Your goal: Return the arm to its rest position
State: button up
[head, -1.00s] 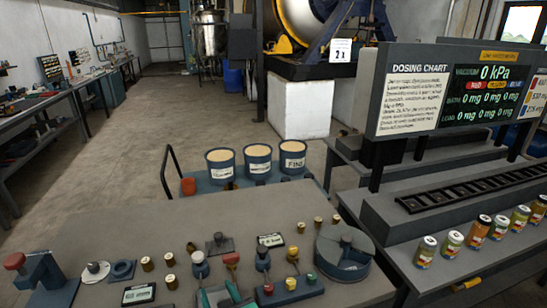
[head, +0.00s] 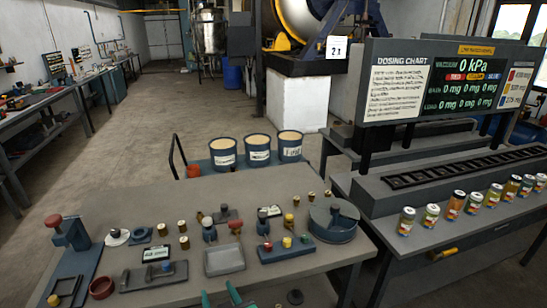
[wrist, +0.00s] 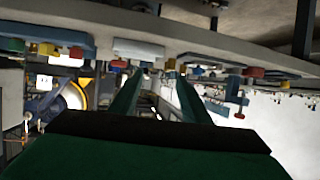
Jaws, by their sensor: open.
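My gripper (head: 221,297) shows at the bottom edge of the head view, its two teal fingers spread with nothing between them. It appears in front of the grey tray (head: 224,260) near the front of the workbench (head: 150,202). In the wrist view my gripper (wrist: 155,74) is open and empty, its green fingers pointing towards the bench, which looks upside down there. Most of my arm is out of the head view.
The bench carries a red-knobbed press (head: 68,232), a blue button box (head: 286,248) and a round grey pot (head: 333,222). Three buckets (head: 257,150) stand behind it. Several jars (head: 453,204) line the right-hand counter. Open floor (head: 120,140) lies at the back left.

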jog(key=s+d+f+m+t+h, duration=0.1)
jog(key=s+d+f+m+h, duration=0.1)
jog(key=s+d+f, duration=0.4)
jog(key=s+d+f+m+t+h, duration=0.1)
jog(key=s+d+f+m+h, duration=0.1)
jog(key=s+d+f, duration=0.4)
jog(key=s+d+r+m+t+h, duration=0.1)
jog(key=s+d+h, duration=0.1)
jog(key=s, duration=2.1)
jog(key=shift+r, duration=0.25)
jog(key=shift+d, duration=0.1)
